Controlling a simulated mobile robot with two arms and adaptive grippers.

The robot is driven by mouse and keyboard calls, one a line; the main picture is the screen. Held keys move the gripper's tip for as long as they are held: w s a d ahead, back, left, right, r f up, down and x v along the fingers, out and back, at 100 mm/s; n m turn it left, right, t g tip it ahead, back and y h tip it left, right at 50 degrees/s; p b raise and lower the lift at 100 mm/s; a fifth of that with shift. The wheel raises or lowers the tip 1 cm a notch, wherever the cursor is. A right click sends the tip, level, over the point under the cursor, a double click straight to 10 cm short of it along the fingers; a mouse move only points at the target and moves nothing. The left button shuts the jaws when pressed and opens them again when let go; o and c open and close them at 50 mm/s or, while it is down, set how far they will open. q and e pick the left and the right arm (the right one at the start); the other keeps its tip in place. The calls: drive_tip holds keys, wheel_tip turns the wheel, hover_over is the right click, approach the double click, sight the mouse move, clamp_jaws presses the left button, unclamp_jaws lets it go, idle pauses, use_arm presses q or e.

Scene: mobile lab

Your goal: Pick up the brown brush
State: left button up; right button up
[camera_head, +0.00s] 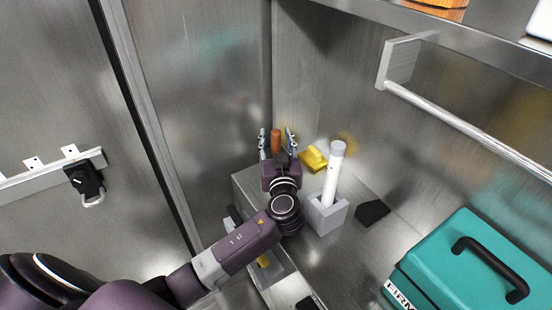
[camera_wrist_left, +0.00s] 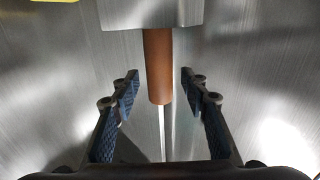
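The brown brush (camera_head: 276,138) stands in the back corner of the metal counter in the head view; only its brown cylindrical part shows. In the left wrist view the brown cylinder (camera_wrist_left: 158,62) runs down from a grey block (camera_wrist_left: 150,12) into the space between the fingers. My left gripper (camera_head: 277,145) is open, with one finger on each side of the brown part. The wrist view shows a gap between the cylinder and each fingertip of the gripper (camera_wrist_left: 160,86). My right gripper is in neither view.
A white cylinder (camera_head: 332,178) stands in a grey holder (camera_head: 326,214) just right of my left wrist. A yellow object (camera_head: 313,158) and a black piece (camera_head: 372,212) lie nearby. A teal case (camera_head: 465,265) is at the right, below a metal rail (camera_head: 470,132). Metal walls close off the corner.

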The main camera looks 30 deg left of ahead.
use_arm(q)
drive_tip(key=c, duration=1)
clamp_jaws()
